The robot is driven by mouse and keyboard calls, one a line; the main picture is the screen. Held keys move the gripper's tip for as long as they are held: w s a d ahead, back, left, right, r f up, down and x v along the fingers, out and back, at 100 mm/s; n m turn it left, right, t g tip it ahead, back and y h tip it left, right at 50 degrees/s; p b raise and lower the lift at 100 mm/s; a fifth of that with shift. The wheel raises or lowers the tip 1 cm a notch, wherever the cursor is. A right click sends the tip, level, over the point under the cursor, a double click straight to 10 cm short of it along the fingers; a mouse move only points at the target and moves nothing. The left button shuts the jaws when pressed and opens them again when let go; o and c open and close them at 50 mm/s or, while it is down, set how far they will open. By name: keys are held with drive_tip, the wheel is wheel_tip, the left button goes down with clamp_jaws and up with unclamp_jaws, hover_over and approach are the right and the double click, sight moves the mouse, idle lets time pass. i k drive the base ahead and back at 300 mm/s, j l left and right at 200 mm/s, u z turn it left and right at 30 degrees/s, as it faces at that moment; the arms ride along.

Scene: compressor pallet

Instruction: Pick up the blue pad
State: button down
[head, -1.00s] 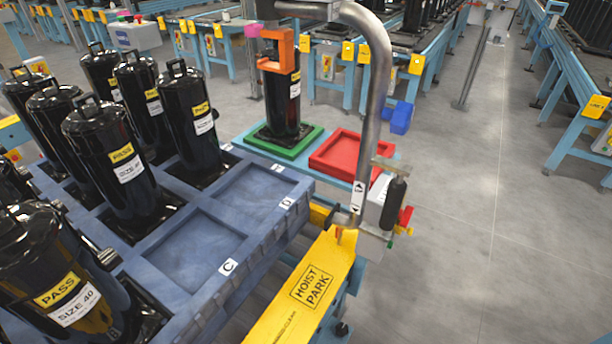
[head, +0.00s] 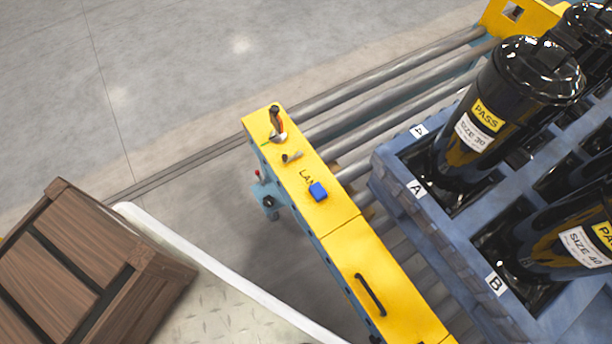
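A small blue pad (head: 318,191) lies on the yellow top of a narrow beam (head: 340,218) at the end of the roller conveyor. It partly covers black lettering printed there. My gripper is not in view in the head view, so its state is not shown.
An orange-and-black handled tool (head: 276,122) and a small grey piece (head: 291,157) sit on the beam beyond the pad. A black handle (head: 370,295) is on its near part. A blue pallet (head: 398,188) with black compressors stands right. A wooden crate (head: 95,270) is left.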

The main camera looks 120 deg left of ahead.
sight(316, 190)
drive_tip(key=u, duration=0.85)
drive_tip(key=j+u, duration=0.15)
drive_tip(key=u, duration=0.3)
drive_tip(key=k+u, duration=0.1)
drive_tip(key=u, duration=0.35)
drive_tip(key=j+u, duration=0.1)
drive_tip(key=u, duration=0.75)
drive_tip(key=j+u, duration=0.1)
drive_tip(key=u, duration=0.35)
